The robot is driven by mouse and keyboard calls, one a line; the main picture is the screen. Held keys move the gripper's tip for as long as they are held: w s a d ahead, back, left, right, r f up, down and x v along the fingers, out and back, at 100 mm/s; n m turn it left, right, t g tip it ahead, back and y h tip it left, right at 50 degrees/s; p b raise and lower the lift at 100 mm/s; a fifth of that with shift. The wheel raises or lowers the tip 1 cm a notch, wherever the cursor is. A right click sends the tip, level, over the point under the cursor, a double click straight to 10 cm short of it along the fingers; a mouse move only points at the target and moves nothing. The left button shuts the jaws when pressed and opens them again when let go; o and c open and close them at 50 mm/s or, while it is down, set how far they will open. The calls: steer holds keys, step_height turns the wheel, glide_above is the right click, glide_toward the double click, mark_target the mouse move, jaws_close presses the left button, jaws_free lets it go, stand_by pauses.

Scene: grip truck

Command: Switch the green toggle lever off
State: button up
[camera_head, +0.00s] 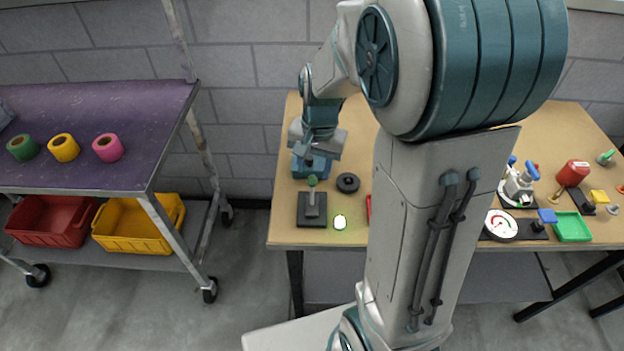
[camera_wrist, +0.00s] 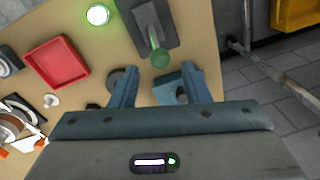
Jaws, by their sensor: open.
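The green toggle lever (camera_head: 312,182) has a green ball knob on a grey stem, rising from a dark square base plate (camera_head: 304,221) near the table's left front. In the wrist view the green knob (camera_wrist: 160,58) leans toward my gripper (camera_wrist: 160,71), between and just beyond the fingertips. A round green lamp (camera_head: 340,222) glows right of the base plate and is also lit in the wrist view (camera_wrist: 98,14). My gripper (camera_head: 316,157) is open and empty, behind the lever on its far side. I see no clear contact with the knob.
A blue block (camera_wrist: 168,92) and a black disc (camera_head: 348,183) lie near my gripper. A red tray (camera_wrist: 57,67) is close by. My arm hides the table's middle. A gauge (camera_head: 501,225) and green tray (camera_head: 573,227) stand right. A purple-topped cart (camera_head: 60,115) stands left.

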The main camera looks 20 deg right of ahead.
mark_target(313, 177)
step_height(313, 177, down, 5)
steer(key=shift+w+a+f, duration=0.1)
steer(key=shift+a+f, duration=0.05)
jaws_close()
